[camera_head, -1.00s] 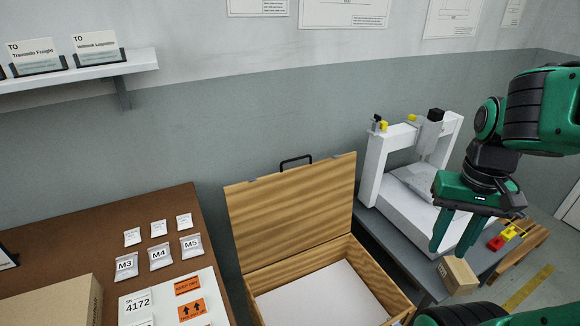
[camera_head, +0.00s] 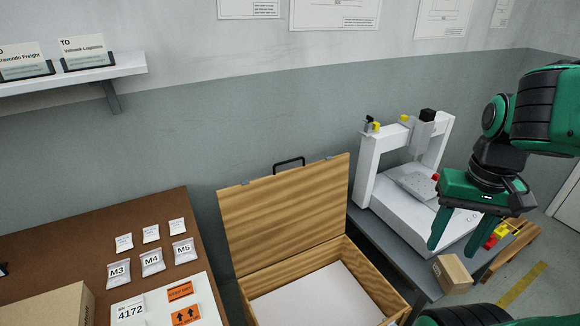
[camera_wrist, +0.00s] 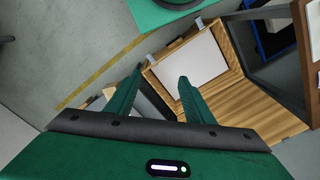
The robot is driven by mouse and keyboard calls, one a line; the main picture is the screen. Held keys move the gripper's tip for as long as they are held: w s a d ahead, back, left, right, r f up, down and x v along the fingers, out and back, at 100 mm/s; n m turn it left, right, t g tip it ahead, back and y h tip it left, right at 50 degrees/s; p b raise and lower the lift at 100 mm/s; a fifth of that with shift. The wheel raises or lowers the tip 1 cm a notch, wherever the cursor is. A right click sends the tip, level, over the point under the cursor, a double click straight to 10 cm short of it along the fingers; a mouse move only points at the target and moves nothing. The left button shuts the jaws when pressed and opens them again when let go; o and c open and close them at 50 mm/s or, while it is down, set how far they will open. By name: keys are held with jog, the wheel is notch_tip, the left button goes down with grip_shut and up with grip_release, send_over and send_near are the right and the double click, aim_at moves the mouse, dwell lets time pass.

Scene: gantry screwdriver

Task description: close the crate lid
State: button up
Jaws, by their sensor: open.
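The wooden crate (camera_head: 372,277) stands in the middle of the head view, with a pale sheet or panel inside it. Its lid (camera_head: 285,210) is raised, tilted back toward the wall, with a dark handle (camera_head: 289,163) on its top edge. My gripper (camera_head: 452,249) is open and empty, to the right of the crate and apart from it, fingers pointing down. In the wrist view the crate (camera_wrist: 150,76) and its open lid (camera_wrist: 262,108) lie beyond my fingers (camera_wrist: 162,80).
A white gantry machine (camera_head: 372,165) stands on a grey table right of the crate. A small cardboard box (camera_head: 453,273) and red and yellow blocks (camera_head: 497,234) lie near my gripper. A brown table (camera_head: 95,235) with labelled packets is at left.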

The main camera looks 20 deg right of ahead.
jog(key=shift+n+t+h, duration=0.3)
jog(key=shift+n+t, duration=0.1)
jog(key=shift+n, duration=0.5)
jog(key=w+r, duration=0.1)
jog(key=w, duration=0.3)
jog(key=w+r, duration=0.1)
jog(key=w, duration=0.7)
jog(key=shift+d+r, duration=0.4)
grip_shut()
jog(key=w+a+n+t, duration=0.15)
jog(key=w+a, duration=0.25)
jog(key=w, duration=0.6)
jog(key=w+a+n, duration=0.2)
jog(key=w+a, duration=0.2)
jog(key=w, duration=0.7)
jog(key=w+a+n+t, duration=0.1)
jog(key=w+a, duration=0.2)
jog(key=w, duration=0.7)
jog(key=w+a+f+n+t+y, duration=0.1)
jog(key=w+a+f+n+y, duration=0.15)
jog(key=w+a, duration=0.8)
jog(key=w+d+x, duration=0.1)
jog(key=d+x, duration=0.1)
jog(key=x, duration=0.9)
jog(key=shift+h, duration=0.45)
jog(key=shift+s+f, duration=0.1)
jog(key=shift+s, duration=2)
